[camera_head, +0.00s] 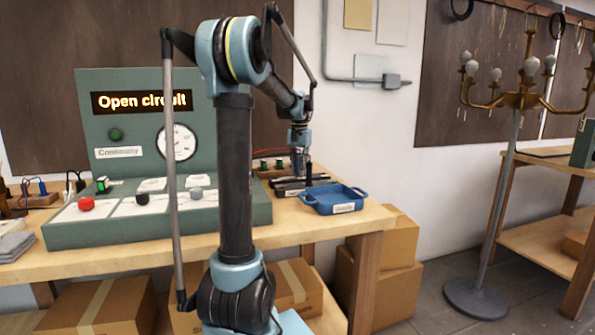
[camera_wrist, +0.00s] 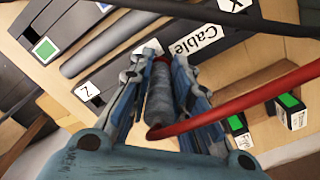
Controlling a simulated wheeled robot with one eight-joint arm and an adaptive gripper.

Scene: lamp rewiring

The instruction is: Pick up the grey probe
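A grey ribbed cylinder, which looks like the grey probe (camera_wrist: 159,95), lies lengthwise between the fingers of my gripper (camera_wrist: 165,57) in the wrist view. The fingers appear closed against its sides. Its far end shows a red part, and a red lead (camera_wrist: 250,97) runs from its near end to the right. In the head view, my gripper (camera_head: 299,172) points down over the workbench, between the tester and the blue tray. The probe is too small to make out there.
The green tester (camera_head: 240,213) reads "Open circuit". The blue tray (camera_head: 335,204) stands beside my gripper. Below my gripper are dark holders with a "Cable" label (camera_wrist: 198,40) and a grey rod (camera_wrist: 112,45). A chandelier (camera_head: 515,100) stands at the right.

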